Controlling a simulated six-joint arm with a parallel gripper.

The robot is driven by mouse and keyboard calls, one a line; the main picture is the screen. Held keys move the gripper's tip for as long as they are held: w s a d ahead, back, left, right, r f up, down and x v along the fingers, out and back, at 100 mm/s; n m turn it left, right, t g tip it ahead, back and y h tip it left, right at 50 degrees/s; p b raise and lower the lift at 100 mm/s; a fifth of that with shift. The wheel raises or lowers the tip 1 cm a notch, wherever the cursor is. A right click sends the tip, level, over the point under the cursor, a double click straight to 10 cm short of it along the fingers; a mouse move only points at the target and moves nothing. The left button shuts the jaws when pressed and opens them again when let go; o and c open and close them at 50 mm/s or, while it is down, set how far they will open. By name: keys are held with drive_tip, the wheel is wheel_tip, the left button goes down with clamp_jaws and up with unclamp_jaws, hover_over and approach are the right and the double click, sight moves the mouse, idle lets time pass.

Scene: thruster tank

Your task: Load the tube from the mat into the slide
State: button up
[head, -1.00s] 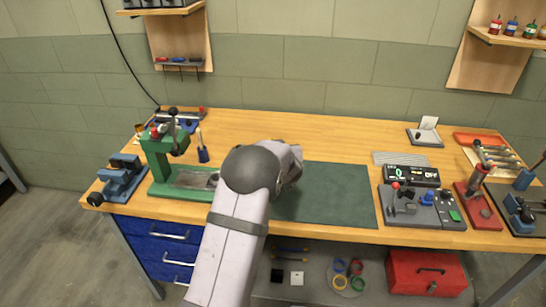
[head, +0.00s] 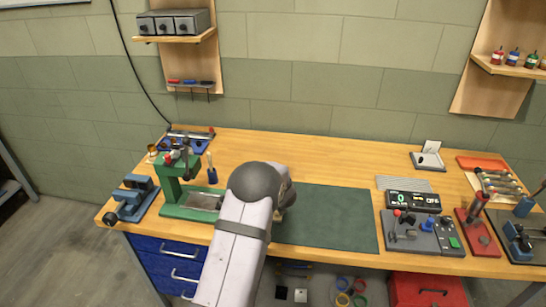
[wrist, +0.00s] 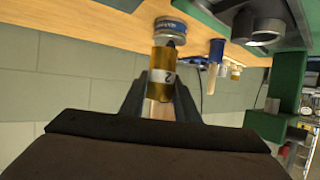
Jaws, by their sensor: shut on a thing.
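My gripper (wrist: 160,95) is shut on a brass-coloured tube (wrist: 163,65) with a white label bearing a dark mark. The tube sits between the two dark fingers in the wrist view. In the head view my own arm hides the gripper and tube. The dark green mat (head: 330,220) lies on the bench to the right of my arm, and its visible part is bare. A green press (head: 172,187) stands to the left of my arm, with a grey part (head: 205,202) on its base. I cannot tell for sure whether that is the slide.
The wrist view is upside down; a blue and silver round thing (wrist: 170,27) shows beyond the tube. A blue vise (head: 132,198) is at the bench's left end. A control box (head: 420,230) and a red-based tool (head: 477,232) stand right of the mat. The bench behind is mostly clear.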

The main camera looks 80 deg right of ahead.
drive_tip(key=w+a+r+n+t+y, duration=0.2)
drive_tip(key=w+a+n+t+y, duration=0.3)
drive_tip(key=w, duration=0.5)
drive_tip(key=a+n, duration=0.1)
drive_tip(key=a, duration=0.1)
drive_tip(key=shift+w+a+n+t+y, duration=0.15)
drive_tip(key=shift+a+n+t+y, duration=0.15)
drive_tip(key=shift+n+y, duration=0.1)
drive_tip(key=shift+f, duration=0.15)
drive_tip(key=shift+f+b, duration=1.85)
drive_tip(key=shift+b, duration=0.25)
drive_tip(key=shift+f+b, duration=0.6)
drive_tip(key=shift+f, duration=0.65)
drive_tip(key=o, duration=1.2)
